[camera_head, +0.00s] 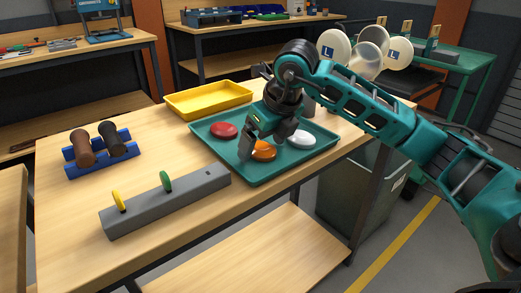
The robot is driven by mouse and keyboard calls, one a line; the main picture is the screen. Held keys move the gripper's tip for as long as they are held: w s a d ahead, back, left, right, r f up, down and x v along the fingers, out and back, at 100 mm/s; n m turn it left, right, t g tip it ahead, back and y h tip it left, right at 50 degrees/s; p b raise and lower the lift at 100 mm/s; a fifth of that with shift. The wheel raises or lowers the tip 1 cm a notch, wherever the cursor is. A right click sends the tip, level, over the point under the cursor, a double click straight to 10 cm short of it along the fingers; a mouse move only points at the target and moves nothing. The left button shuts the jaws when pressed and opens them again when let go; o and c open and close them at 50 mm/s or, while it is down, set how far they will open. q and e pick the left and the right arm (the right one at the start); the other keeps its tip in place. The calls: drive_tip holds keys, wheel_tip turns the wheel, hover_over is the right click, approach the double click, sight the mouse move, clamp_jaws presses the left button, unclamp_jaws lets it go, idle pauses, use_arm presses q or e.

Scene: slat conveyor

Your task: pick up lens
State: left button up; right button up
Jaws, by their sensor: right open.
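A teal tray (255,176) on the wooden workbench holds a red lens (224,130), an orange lens (264,152) and a white lens (301,139), all lying flat. A grey slotted bar (190,194) in front of the tray holds a yellow lens (118,201) and a green lens (166,181) upright. My right gripper (262,142) is open and points down just above the orange lens. Its fingers hide the lens's back edge; I cannot tell whether they touch it. My left gripper is not in view.
A yellow tray (208,99) stands behind the teal tray. A blue rack (100,157) with brown and black cylinders is at the left. The bench (150,131) is clear between them. Round pale discs (334,47) stand at the back right.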

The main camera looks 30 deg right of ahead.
drive_tip(key=shift+c, duration=0.2)
drive_tip(key=c, duration=1.1)
drive_tip(key=shift+r, duration=0.1)
